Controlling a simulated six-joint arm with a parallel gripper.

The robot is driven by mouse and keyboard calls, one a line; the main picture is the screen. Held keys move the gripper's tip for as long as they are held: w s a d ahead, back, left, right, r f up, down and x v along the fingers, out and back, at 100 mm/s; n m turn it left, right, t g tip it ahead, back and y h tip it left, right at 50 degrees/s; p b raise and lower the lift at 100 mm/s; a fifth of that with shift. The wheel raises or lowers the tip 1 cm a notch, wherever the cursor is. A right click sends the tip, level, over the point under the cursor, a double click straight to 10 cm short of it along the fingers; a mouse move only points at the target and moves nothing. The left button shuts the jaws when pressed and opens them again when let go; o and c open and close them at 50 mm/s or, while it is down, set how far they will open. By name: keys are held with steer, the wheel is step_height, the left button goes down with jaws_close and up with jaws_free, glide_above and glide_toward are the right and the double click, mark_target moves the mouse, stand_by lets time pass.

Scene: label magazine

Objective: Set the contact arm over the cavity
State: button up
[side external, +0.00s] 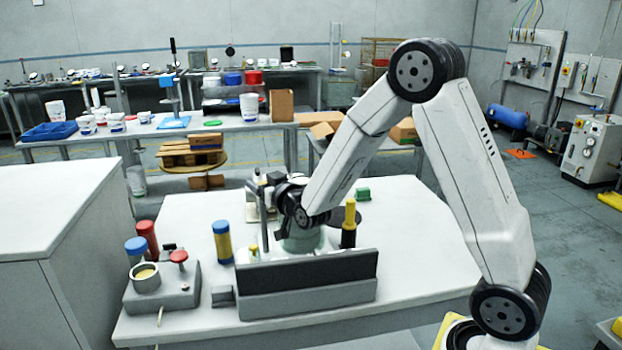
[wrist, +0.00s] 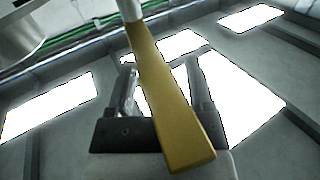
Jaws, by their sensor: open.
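My gripper (wrist: 165,75) is open in the wrist view, its dark fingers apart. A yellow bar (wrist: 170,90) with a pale upper end crosses in front of them; I cannot tell whether they touch it. In the side view my wrist is low over the table behind a grey fixture with a black panel (side external: 315,283), and the fingertips are hard to make out. A thin grey post (side external: 263,225) stands beside my wrist. I cannot tell which part is the contact arm.
A blue-topped yellow cylinder (side external: 222,242), a red cylinder (side external: 148,240) and a blue-capped one (side external: 136,250) stand at left. The table's right side (side external: 425,240) is clear.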

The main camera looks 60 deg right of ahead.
jaws_close()
stand_by(1.4)
